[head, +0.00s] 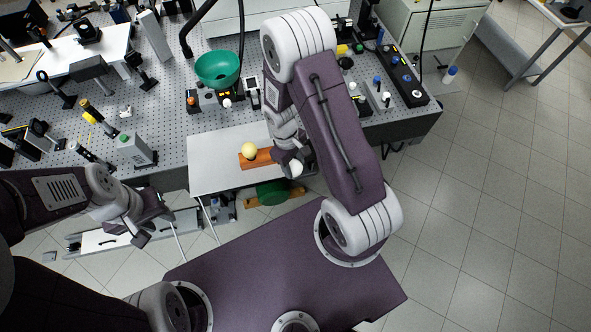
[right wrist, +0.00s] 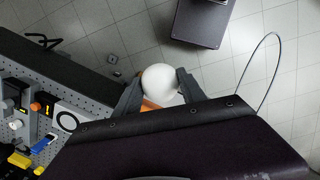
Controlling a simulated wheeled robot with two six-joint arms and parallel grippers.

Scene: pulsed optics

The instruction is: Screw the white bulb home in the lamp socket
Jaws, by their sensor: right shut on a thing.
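The white bulb (right wrist: 160,83) is between the two fingers of my right gripper (right wrist: 159,92), which is shut on it. In the head view the bulb (head: 296,169) shows as a white ball by the tips of my right gripper (head: 289,163), at the front edge of the pale board. An orange-brown block (head: 263,158) lies beside and partly behind the gripper; an orange part also shows below the bulb in the right wrist view. I cannot make out a socket or the bulb's base. My left gripper (head: 149,224) looks open and empty, in front of the bench at left.
The perforated bench (head: 172,105) carries several optics parts. A green round thing (head: 272,192) is below the board edge.

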